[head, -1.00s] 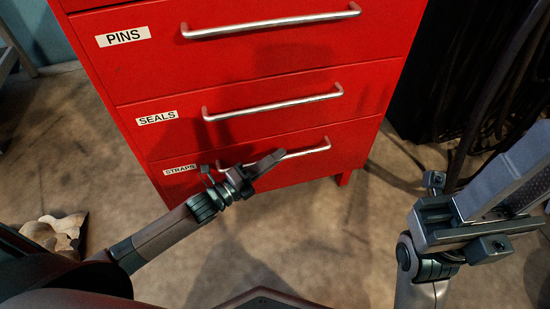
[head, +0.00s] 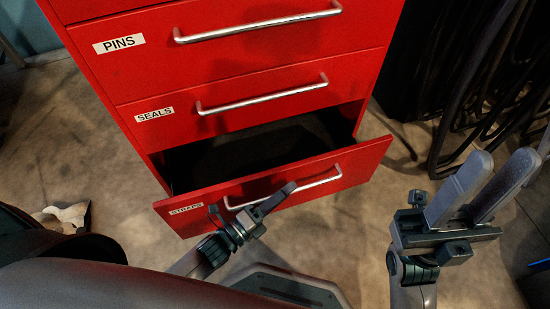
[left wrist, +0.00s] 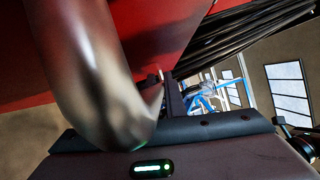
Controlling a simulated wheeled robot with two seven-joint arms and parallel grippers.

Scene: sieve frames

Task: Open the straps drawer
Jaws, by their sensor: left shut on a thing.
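The straps drawer (head: 190,208) is the lowest drawer of the red cabinet in the head view. It stands pulled out, with its dark inside showing behind the front panel. Its silver bar handle (head: 322,181) runs across the front. My left gripper (head: 278,200) is shut on this handle near its middle. In the left wrist view the handle (left wrist: 95,85) crosses large and close in front of the gripper, and the fingertips are mostly hidden. My right gripper (head: 482,190) is open and empty at the right, apart from the cabinet.
The pins drawer (head: 120,65) and the seals drawer (head: 185,125) above are closed. Dark hoses or cables (head: 480,100) hang at the right. A pale, torn-looking piece (head: 65,215) lies on the floor at the left. Floor between the cabinet and my right gripper is clear.

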